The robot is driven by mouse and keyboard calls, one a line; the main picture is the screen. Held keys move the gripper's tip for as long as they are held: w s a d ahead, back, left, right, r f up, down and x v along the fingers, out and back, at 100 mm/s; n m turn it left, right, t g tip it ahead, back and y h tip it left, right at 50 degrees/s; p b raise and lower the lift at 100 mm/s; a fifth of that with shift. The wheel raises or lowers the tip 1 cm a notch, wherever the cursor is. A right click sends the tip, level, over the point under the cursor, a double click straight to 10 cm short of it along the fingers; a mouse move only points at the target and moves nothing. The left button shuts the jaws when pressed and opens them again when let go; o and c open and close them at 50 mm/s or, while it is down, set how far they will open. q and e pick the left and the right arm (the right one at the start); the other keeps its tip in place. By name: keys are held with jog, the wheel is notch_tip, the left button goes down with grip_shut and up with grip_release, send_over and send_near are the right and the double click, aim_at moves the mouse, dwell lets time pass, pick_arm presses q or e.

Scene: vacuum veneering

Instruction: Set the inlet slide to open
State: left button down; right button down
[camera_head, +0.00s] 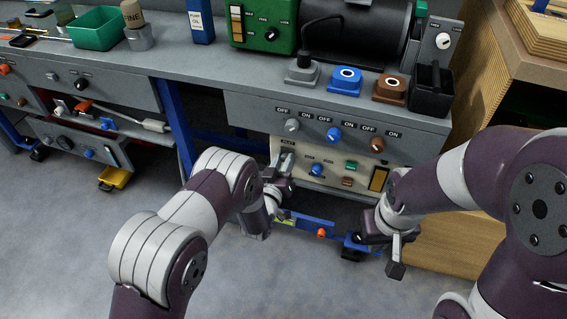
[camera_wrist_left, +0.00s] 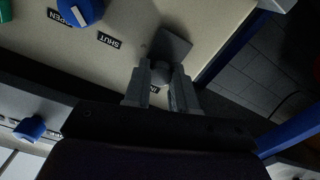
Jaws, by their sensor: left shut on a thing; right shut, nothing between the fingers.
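The cream control panel (camera_head: 335,163) under the bench carries a small label at its upper left, too small to read surely. In the left wrist view, a grey slide plate with a round grey knob (camera_wrist_left: 174,46) sits near the panel edge, by a partly hidden label starting "IN"; I take it as the inlet slide. My left gripper (camera_wrist_left: 161,78) is shut on that knob; the gripper also shows at the panel's left side in the head view (camera_head: 285,187). My right gripper (camera_head: 396,268) is shut and empty, in front of the panel's lower right.
A blue knob (camera_wrist_left: 82,10) sits near OPEN and SHUT labels on the panel. Several ON/OFF knobs (camera_head: 333,134) line the grey fascia above. A blue rail (camera_head: 305,222) runs below the panel. A wooden cabinet (camera_head: 435,235) stands right. Open floor (camera_head: 300,285) lies in front.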

pick_arm(q)
jog(key=shift+w+r, duration=0.1)
jog(key=c, duration=0.9)
grip_release()
jog(key=shift+r, duration=0.1)
jog(key=p+v, duration=0.3)
jog(key=v, duration=0.9)
jog(key=shift+s+p, duration=0.4)
jog(key=shift+a, duration=0.1)
